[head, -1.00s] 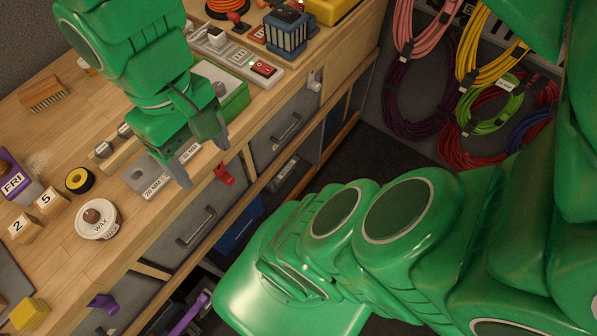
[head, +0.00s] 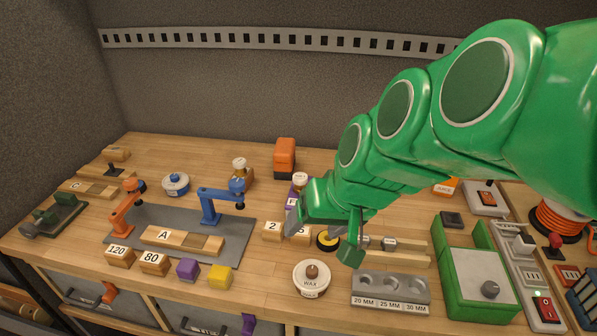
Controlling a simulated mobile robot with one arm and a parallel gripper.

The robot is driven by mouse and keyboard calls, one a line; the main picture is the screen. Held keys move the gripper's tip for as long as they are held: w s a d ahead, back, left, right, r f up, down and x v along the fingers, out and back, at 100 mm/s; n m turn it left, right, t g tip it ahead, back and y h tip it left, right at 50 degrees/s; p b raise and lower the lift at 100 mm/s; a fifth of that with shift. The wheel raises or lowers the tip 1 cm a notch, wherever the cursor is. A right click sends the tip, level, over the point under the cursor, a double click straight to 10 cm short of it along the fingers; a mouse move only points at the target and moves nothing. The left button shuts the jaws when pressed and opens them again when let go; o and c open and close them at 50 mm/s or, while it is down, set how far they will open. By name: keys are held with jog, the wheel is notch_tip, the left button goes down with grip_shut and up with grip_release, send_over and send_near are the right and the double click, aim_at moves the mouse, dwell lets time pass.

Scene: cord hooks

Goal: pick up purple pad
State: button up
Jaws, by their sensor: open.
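The purple pad (head: 188,269) is a small purple block near the front edge of the wooden bench, left of the yellow pad (head: 220,277). It stands just in front of a grey mat (head: 240,228). My gripper (head: 325,234) is open and empty above the bench, right of and farther back than the purple pad. Its fingers are apart and hang over the area by the number blocks and tape roll. It hides part of a purple day holder behind it.
Blocks marked 120 (head: 119,257) and 80 (head: 154,263) stand left of the purple pad. Orange (head: 125,210) and blue (head: 215,204) clamps stand on the mat. A wax tin (head: 311,280) and a grey hole gauge (head: 390,290) lie to the right.

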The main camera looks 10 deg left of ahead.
jog(key=w+a+r+t+y, duration=0.2)
jog(key=a+r, duration=0.1)
jog(key=a, duration=0.7)
jog(key=w+a+r+t+y, duration=0.1)
jog(key=w+a+r+t, duration=0.15)
jog(key=a, duration=0.65)
jog(key=w+a+r+t+y, duration=0.2)
jog(key=w+a+r, duration=0.1)
jog(key=a, duration=0.7)
jog(key=m+t+h, duration=0.4)
jog(key=h, duration=0.2)
send_over(183, 275)
jog(key=a, duration=0.3)
notch_tip(183, 275, down, 8)
jog(key=s+d+f+t+h, duration=0.1)
jog(key=s+d+f+h, duration=0.2)
jog(key=s, duration=0.2)
jog(key=shift+h, duration=0.3)
jog(key=f, duration=1.7)
jog(key=shift+s+d+f, duration=0.15)
jog(key=shift+d+f, duration=0.05)
jog(key=shift+f, duration=0.2)
jog(key=shift+x, duration=3.85)
jog(key=shift+a, duration=0.15)
